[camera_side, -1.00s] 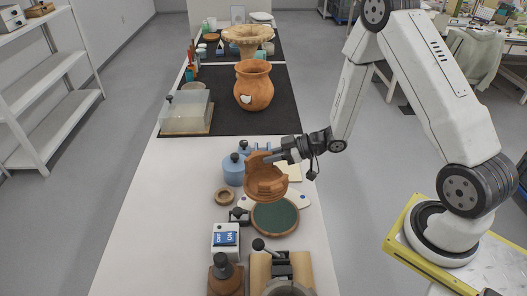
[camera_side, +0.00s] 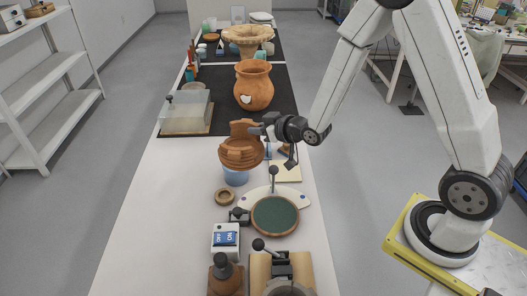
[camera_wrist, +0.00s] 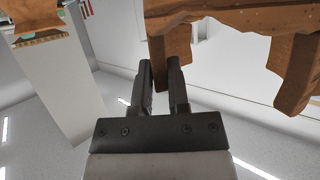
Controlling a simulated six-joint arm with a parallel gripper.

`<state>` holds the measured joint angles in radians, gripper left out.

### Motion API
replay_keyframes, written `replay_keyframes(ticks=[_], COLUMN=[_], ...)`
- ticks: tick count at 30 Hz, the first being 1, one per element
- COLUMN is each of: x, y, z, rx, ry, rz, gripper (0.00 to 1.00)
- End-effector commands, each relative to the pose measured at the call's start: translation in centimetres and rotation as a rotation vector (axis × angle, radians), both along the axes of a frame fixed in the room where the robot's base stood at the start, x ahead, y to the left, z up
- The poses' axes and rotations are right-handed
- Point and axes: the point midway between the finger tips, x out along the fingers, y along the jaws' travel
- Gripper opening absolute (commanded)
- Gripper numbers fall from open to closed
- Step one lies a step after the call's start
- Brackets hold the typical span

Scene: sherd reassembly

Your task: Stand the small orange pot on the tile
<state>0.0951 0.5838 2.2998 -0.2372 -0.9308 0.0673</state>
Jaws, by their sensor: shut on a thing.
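The small orange pot (camera_side: 241,155) hangs in the air in the side view, its rim uneven with a raised part at the back. My gripper (camera_side: 261,131) is at its upper right side, shut on it. In the wrist view the pot (camera_wrist: 240,18) fills the top right, with leg-like parts pointing down; the fingertips (camera_wrist: 160,68) are against one, and the exact contact is unclear.
A blue jar (camera_side: 236,177) stands below the pot in the picture, its top hidden. A green-topped round stand (camera_side: 275,216) and a white curved plate with a black-knobbed post (camera_side: 273,178) are nearer. A large orange jar (camera_side: 254,88) stands on the black mat behind.

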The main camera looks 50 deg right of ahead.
Motion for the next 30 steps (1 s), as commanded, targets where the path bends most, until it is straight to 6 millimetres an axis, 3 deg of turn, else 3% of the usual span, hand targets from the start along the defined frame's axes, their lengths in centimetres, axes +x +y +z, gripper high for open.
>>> replay_keyframes(ticks=[5,14,24,30], x=[-0.7,-4.2,-10.1,-13.1], y=[-1.0,-6.5,-12.1,-14.0], z=[0.2,-2.1,-5.4,-6.5], rx=[0.002,-0.015,-0.012,0.001], ry=[-0.001,0.007,0.01,0.005], rz=[-0.082,-0.228,-0.347,-0.404], gripper=[0.0,0.0,0.0,0.0])
